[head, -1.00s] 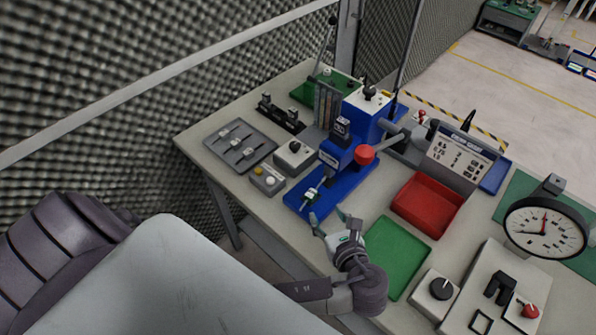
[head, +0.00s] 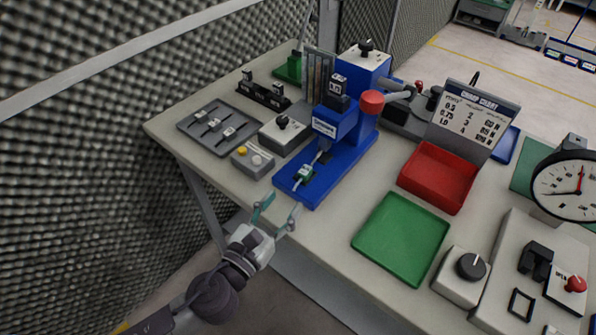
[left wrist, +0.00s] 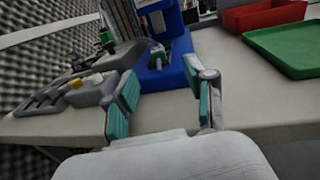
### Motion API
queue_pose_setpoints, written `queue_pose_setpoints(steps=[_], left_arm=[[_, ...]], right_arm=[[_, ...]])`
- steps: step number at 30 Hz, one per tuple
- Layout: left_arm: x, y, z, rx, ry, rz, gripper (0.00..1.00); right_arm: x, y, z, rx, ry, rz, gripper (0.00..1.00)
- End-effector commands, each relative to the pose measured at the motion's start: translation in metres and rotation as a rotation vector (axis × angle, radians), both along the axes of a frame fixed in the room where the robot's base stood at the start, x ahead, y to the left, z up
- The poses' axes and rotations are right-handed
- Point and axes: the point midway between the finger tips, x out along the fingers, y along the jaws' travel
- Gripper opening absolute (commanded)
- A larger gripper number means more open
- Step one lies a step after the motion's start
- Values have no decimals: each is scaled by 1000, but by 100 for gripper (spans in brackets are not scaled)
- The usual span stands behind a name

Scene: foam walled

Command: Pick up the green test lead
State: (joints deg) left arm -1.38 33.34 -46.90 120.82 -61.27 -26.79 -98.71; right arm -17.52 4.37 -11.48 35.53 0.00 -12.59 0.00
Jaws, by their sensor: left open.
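A test lead with a green body (head: 304,174) and a pale lead end lies on the front of the blue press base (head: 325,178), below the press head. It also shows in the left wrist view (left wrist: 157,60), ahead of and between my fingers. My left gripper (head: 281,208) is open and empty at the bench's front edge, just short of the blue base and apart from the lead. Its two teal-padded fingers show in the left wrist view (left wrist: 166,92). My right gripper is not in view.
A grey tray of several small parts (head: 218,128), a button box (head: 252,160) and a grey knob box (head: 284,133) stand left of the press. A green tray (head: 402,238) and a red bin (head: 438,178) lie to the right. Bare bench lies between base and green tray.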

Motion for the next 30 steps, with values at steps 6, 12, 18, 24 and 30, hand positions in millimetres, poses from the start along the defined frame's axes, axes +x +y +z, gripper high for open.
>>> queue_pose_setpoints(steps=[6,12,18,24,30], left_arm=[[34,-18,1,0,-1,0,54],[46,-23,1,-1,0,2,54],[75,-32,3,-1,0,2,54],[89,-41,0,0,1,1,54],[90,-41,0,0,2,1,54]], right_arm=[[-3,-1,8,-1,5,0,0],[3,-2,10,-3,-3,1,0],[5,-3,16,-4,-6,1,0],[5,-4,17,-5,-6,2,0],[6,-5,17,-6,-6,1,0]])
